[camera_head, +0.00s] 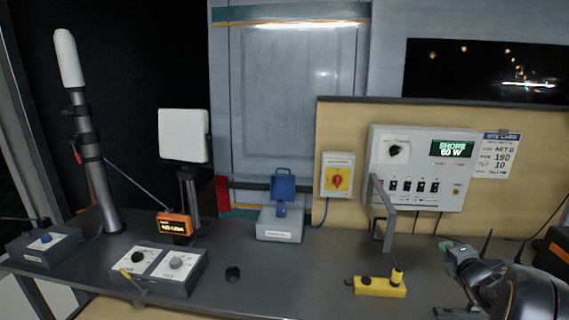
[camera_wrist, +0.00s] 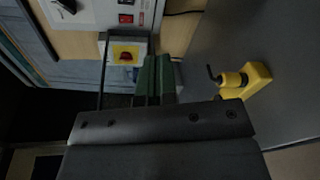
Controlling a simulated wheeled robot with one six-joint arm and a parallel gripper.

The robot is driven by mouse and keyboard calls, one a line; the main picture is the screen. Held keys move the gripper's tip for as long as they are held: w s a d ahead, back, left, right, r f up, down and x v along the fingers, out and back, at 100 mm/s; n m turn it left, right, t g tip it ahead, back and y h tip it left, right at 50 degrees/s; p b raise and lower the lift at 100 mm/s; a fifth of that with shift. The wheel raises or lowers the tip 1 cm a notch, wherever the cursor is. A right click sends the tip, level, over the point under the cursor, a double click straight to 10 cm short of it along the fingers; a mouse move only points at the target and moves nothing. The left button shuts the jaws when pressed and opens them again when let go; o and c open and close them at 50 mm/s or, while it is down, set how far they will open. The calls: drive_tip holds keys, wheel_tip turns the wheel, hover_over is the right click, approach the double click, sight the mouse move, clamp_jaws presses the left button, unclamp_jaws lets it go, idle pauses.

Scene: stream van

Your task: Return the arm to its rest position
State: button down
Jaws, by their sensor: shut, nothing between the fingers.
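My gripper (camera_head: 456,250) is at the right of the head view, low over the right part of the dark bench, with my arm coming in from the lower right corner. In the wrist view its green fingers (camera_wrist: 153,78) are together with nothing between them. A yellow block (camera_head: 380,287) with black parts lies on the bench left of my gripper. It also shows in the wrist view (camera_wrist: 257,80), apart from the fingers.
A white panel (camera_head: 420,165) with switches and a grey bracket (camera_head: 384,205) stand behind.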

drive_tip(key=s+a+f+n+g+y, duration=0.25)
drive_tip(key=a+n, duration=0.35)
drive_tip(key=n, duration=0.3)
drive_tip(key=s+a+f+n+g+y, duration=0.25)
drive_tip(key=a+n, duration=0.35)
drive_tip(key=n, duration=0.4)
drive_tip(key=s+a+f+n+g+y, duration=0.2)
drive_tip(key=s+a+n+g, duration=0.3)
drive_tip(key=n, duration=0.4)
drive_tip(key=s+a+r+n+g+h, duration=0.1)
drive_tip(key=s+a+n, duration=0.4)
drive_tip(key=n, duration=0.6)
drive_tip(key=s+a+r+n+g+h+p, duration=0.1)
drive_tip(key=s+a+r+n+h, duration=0.2)
drive_tip(key=n, duration=0.9)
drive_tip(key=s+a+h, duration=0.1)
drive_tip(key=s+a, duration=0.2)
drive_tip(key=shift+s+a+r+g+h, duration=0.25)
drive_tip(key=shift+s+a+g+h, duration=0.05)
drive_tip(key=shift+a, duration=0.05)
